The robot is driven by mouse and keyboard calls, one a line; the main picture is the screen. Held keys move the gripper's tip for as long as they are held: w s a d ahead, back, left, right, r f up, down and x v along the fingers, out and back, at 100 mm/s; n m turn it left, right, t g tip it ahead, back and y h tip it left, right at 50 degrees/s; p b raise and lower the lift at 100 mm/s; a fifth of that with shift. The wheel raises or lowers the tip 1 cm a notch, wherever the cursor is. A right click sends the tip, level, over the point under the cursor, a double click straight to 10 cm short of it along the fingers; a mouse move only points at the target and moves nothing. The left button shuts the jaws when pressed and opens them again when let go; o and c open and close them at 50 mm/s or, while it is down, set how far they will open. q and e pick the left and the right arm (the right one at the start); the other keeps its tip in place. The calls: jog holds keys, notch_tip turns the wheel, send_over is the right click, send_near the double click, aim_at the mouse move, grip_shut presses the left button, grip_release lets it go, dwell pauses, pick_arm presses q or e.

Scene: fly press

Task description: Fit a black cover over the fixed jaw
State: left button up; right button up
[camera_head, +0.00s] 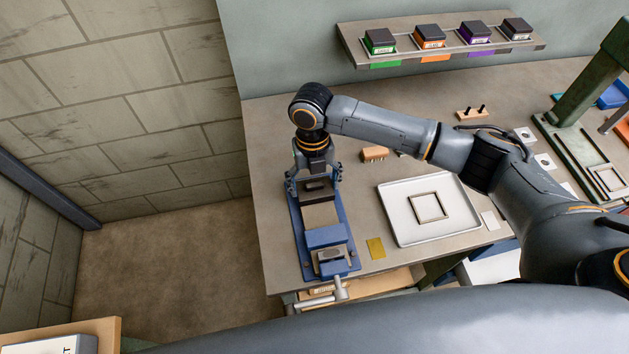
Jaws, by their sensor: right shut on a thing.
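A blue bench vise (347,228) is at the left end of the workbench, its handle toward the front edge. Its fixed jaw is at the far end, mostly hidden under my right gripper. My right gripper (314,180) points down over that end, shut on a small black cover (316,185). The cover is at the fixed jaw; I cannot tell whether it is seated or just above it. The near, blue movable jaw (326,236) has a dark piece on its front side. My left gripper is out of view.
A white tray (400,218) with a square frame (429,207) lies right of the vise. A yellow piece (376,248) lies between them. A wooden block (374,153) sits behind. A shelf (350,40) holds several dark-topped boxes. A green press (580,95) stands at right.

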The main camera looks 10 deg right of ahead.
jog(key=shift+p, duration=0.3)
dwell(0.5)
jog(key=o, duration=1.1)
notch_tip(320, 180, up, 12)
jog(key=w, duration=0.1)
jog(key=shift+w, duration=0.25)
jog(key=shift+s+f, duration=0.1)
